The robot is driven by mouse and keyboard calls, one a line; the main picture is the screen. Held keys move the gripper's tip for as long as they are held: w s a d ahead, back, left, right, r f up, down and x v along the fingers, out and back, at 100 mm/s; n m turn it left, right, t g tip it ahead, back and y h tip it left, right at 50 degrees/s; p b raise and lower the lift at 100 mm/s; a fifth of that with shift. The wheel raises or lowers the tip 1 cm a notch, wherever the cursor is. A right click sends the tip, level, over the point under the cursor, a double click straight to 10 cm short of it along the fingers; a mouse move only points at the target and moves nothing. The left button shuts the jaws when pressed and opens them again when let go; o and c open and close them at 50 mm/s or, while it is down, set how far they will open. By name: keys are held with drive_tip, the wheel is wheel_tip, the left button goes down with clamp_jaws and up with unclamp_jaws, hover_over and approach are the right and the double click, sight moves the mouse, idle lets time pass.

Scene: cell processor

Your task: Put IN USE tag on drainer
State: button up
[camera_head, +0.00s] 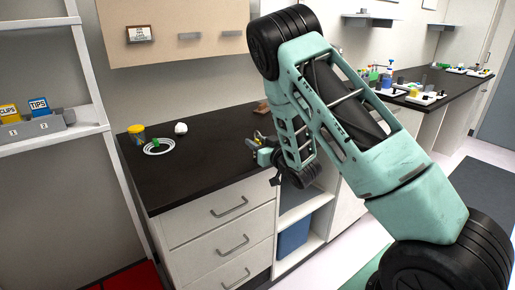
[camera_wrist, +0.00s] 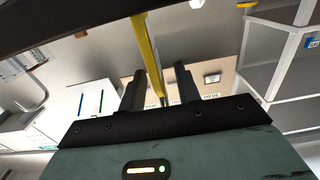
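My gripper (camera_head: 262,155) is at the front edge of the dark counter, right of the small items on it. In the wrist view my gripper (camera_wrist: 158,88) has its two dark fingers apart. A thin yellow strip (camera_wrist: 147,50) shows between and beyond them; I cannot tell that it is held. A framed sign with small text (camera_head: 140,34) is on the beige wall cabinet; I cannot read it. A small white label (camera_wrist: 210,97) shows in the wrist view, too small to read surely. I cannot identify the IN USE tag or the drainer for certain.
The dark counter (camera_head: 195,180) holds a yellow-lidded jar (camera_head: 137,134), a white ring-shaped item (camera_head: 165,146) with a green part, and a white round object (camera_head: 181,128). White drawers (camera_head: 205,222) are below. A shelf with CLIPS (camera_head: 9,110) and TIPS (camera_head: 39,105) boxes stands left.

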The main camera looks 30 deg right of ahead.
drive_tip(key=shift+c, duration=0.3)
clamp_jaws()
